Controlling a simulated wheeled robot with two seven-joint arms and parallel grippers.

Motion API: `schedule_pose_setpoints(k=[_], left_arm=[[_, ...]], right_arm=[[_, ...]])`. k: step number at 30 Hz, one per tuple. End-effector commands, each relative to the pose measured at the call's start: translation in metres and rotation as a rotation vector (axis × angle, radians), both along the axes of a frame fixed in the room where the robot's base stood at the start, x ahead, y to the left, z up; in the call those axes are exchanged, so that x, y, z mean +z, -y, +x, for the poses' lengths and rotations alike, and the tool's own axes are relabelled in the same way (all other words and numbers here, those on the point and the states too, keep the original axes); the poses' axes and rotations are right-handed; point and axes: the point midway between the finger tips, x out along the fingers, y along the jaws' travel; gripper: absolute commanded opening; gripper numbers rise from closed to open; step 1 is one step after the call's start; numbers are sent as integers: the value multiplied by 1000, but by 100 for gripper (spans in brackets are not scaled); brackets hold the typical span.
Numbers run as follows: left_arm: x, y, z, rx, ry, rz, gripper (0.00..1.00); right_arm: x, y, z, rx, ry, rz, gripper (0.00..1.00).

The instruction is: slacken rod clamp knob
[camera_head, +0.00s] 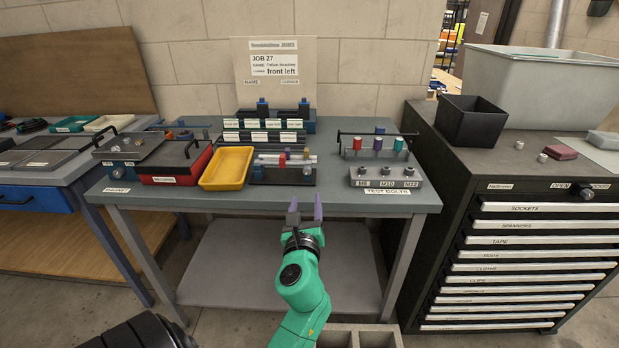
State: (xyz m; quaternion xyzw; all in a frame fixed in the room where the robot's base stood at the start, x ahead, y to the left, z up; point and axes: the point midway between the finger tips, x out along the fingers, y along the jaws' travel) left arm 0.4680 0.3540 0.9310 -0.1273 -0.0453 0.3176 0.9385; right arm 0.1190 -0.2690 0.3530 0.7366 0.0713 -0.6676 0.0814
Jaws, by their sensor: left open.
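A dark fixture (268,176) on the grey bench holds a pale horizontal rod (302,160) with small red, purple and yellow parts on it. I cannot tell which small part is the rod clamp knob. Behind it stands a rack (262,137) with labelled strips and dark upright knobs on top, some of them blue. My left gripper (305,208) is at the front edge of the bench, below the fixture in the picture. Its two fingers point up and are apart, with nothing between them. My right gripper is not in view.
A yellow tray (227,168) and a red toolbox (176,163) stand left of the fixture. A test bolt block (386,179) stands on the right. A drawer cabinet (525,209) is at the right.

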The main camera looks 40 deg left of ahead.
Motion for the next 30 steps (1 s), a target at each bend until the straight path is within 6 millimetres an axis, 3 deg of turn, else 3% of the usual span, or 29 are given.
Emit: schedule_pose_setpoints(k=[6, 12, 17, 24, 28, 29, 30], left_arm=[[3, -35, 48, 0, 4, -1, 60], [1, -64, 85, -2, 3, -4, 60], [0, -73, 98, -2, 3, -6, 60], [0, -74, 99, -4, 2, -6, 60], [0, -74, 99, -4, 2, -6, 10], [0, -74, 99, -4, 2, -6, 0], [0, -74, 99, -4, 2, -6, 0]], right_arm=[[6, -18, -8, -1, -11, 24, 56], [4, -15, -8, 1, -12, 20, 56], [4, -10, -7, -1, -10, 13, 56], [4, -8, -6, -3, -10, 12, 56], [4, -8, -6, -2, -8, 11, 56], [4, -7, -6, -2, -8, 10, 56], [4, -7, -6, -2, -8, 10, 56]])
